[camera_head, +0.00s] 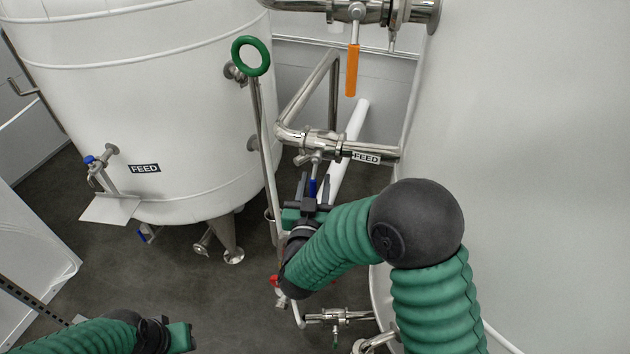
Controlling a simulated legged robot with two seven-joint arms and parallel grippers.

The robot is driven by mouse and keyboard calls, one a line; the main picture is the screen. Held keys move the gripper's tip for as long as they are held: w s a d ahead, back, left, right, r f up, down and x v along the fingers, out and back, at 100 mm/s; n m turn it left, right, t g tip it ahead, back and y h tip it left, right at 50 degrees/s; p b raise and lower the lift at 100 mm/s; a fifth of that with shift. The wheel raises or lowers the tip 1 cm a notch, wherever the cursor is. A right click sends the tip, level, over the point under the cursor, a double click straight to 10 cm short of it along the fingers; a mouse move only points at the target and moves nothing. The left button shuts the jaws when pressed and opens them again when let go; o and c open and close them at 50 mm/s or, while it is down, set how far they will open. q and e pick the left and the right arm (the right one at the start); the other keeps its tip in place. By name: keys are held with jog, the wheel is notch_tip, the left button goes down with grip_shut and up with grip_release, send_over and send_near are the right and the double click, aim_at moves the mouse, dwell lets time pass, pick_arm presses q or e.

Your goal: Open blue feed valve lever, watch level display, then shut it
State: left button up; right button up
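The blue feed valve lever (312,187) hangs down from a steel valve on the pipe in the middle, beside a FEED label (366,157). My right gripper (314,184) points up at it from below. Its two dark fingers stand apart, one on each side of the lever, with a gap visible. I cannot tell whether either finger touches it. My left gripper (180,337) is low at the bottom left, far from the valve; its fingers cannot be made out. No level display can be made out in this view.
A green ring handle (251,56) tops a thin rod left of the valve. A white tank (140,90) stands left with a smaller blue-handled tap (90,160).

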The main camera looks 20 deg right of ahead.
jog(key=shift+w+a, duration=0.1)
jog(key=shift+w, duration=0.05)
grip_shut()
dwell(1.4)
